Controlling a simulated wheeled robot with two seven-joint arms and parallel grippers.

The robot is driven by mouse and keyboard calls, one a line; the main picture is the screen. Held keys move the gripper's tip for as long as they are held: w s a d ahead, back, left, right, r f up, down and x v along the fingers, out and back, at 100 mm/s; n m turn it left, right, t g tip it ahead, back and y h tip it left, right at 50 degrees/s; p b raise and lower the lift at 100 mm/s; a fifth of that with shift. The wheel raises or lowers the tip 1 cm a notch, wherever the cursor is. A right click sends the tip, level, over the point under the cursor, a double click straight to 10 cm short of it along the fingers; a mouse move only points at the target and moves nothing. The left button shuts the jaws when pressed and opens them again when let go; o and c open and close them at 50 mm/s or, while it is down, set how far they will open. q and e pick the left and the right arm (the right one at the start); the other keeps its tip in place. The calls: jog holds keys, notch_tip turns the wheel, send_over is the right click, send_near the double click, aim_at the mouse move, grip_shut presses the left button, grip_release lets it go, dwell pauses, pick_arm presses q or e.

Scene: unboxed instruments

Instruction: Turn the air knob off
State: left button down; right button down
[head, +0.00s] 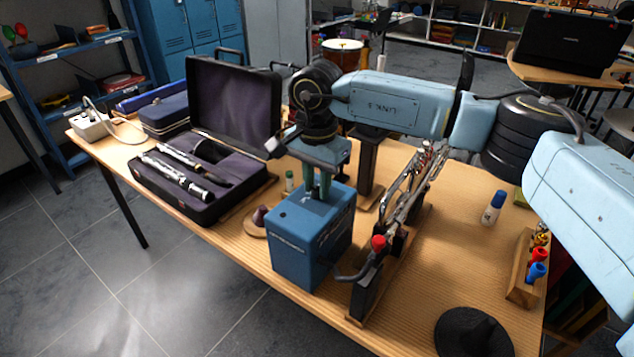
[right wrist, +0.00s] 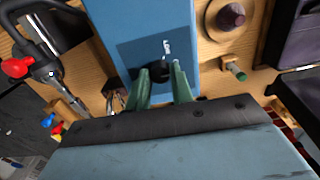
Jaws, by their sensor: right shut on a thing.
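A blue box (head: 300,245) with lettering on its sides stands at the front edge of the wooden table. In the right wrist view, the blue box (right wrist: 150,22) has a small dark knob (right wrist: 158,72) on its top face, with a white mark beside it. My right gripper (head: 318,190) points down onto the box top. Its green fingers (right wrist: 160,82) are shut on the knob, one on each side. In the head view the fingers and wrist hide the knob. My left gripper is in neither view.
An open black case (head: 180,205) with instrument parts lies to the left. A metal instrument on a stand (head: 372,285) with a red tip is close on the right. A cone-shaped object (head: 257,220) sits by the box. A blue-capped bottle (head: 493,207) stands farther right.

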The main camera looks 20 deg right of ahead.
aim_at(317, 188)
dwell(0.5)
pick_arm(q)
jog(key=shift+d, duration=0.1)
pick_arm(e)
jog(key=c, duration=1.2)
grip_release()
jog(key=shift+c, duration=0.2)
jog(key=shift+r, duration=0.15)
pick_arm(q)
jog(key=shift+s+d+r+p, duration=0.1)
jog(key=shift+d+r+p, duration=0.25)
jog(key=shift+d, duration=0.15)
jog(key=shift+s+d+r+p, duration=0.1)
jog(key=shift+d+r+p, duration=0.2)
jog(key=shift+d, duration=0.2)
pick_arm(e)
notch_tip(317, 188, up, 13)
